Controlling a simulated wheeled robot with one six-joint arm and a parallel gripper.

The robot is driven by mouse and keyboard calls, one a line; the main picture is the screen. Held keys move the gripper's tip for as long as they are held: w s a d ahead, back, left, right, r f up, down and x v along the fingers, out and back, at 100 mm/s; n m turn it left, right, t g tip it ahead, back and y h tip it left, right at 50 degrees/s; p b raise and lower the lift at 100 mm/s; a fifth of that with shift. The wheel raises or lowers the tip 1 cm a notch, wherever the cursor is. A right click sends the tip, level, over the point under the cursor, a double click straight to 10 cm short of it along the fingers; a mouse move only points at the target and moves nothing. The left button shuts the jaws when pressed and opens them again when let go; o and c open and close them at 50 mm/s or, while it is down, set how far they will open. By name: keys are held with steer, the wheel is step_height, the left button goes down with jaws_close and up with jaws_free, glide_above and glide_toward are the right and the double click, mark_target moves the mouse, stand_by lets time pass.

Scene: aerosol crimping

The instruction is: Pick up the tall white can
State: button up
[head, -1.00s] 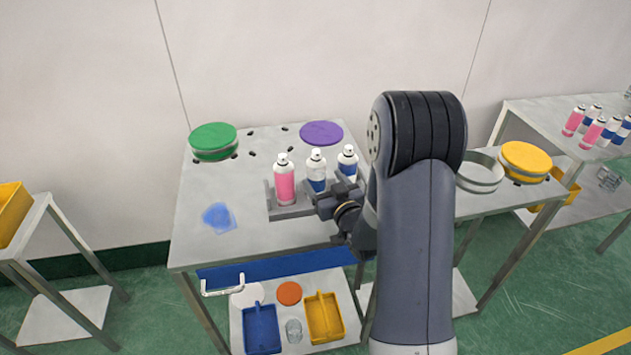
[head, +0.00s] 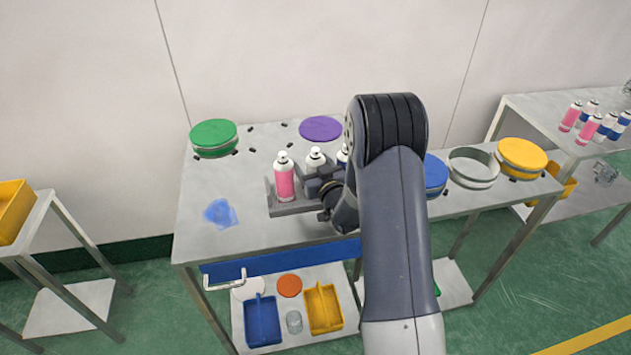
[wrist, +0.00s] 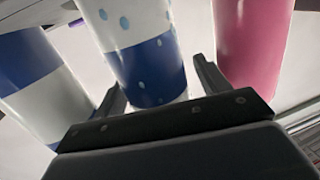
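Three cans stand in a row in a grey holder (head: 290,209). The pink can (head: 284,180) is at the left. The middle can (head: 315,157) is white with a blue lower band, and its lower part is hidden behind my gripper (head: 316,176). The third can (head: 342,156), white and blue, is mostly hidden by my arm. In the wrist view, the middle can (wrist: 150,68) shows blue dots and stands between the fingers of my gripper (wrist: 160,90). The fingers are open, with a gap visible at the right finger. No wholly white can shows.
Green (head: 213,135) and purple (head: 320,129) round lids lie at the back of the table (head: 200,240). A metal ring (head: 473,168) and a yellow lid (head: 522,156) are at the right. The table's left part is free except for a blue patch (head: 220,213).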

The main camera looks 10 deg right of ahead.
steer(key=c, duration=1.2)
steer(key=shift+o, duration=0.2)
steer(key=shift+r, duration=0.1)
